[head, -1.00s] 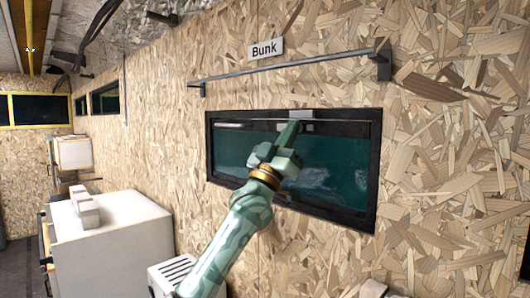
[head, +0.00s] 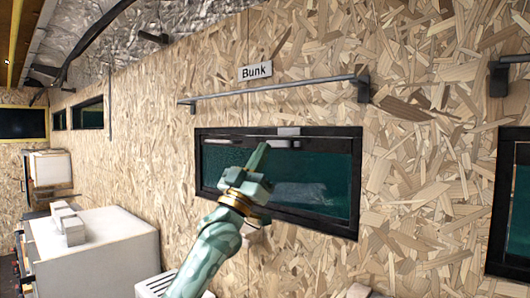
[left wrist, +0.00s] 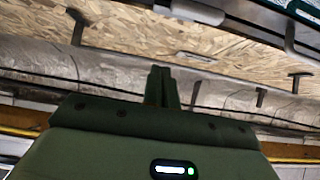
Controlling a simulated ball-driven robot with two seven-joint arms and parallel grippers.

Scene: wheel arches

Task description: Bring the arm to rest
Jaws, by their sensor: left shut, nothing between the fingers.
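My left arm comes up from the bottom of the head view, with a green camouflage pattern. Its left gripper (head: 260,150) is shut and empty, with the fingers together and pointing up in front of the dark window. In the left wrist view the shut fingers (left wrist: 161,86) stand upright in the middle, with nothing between them. My right gripper is in neither view.
A black-framed window (head: 312,190) sits in the chipboard wall, under a grey rail (head: 270,90) and a "Bunk" sign (head: 255,71). A second window (head: 518,205) is at the right edge. A white cabinet (head: 105,250) with a pale block (head: 68,223) on it stands at the left.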

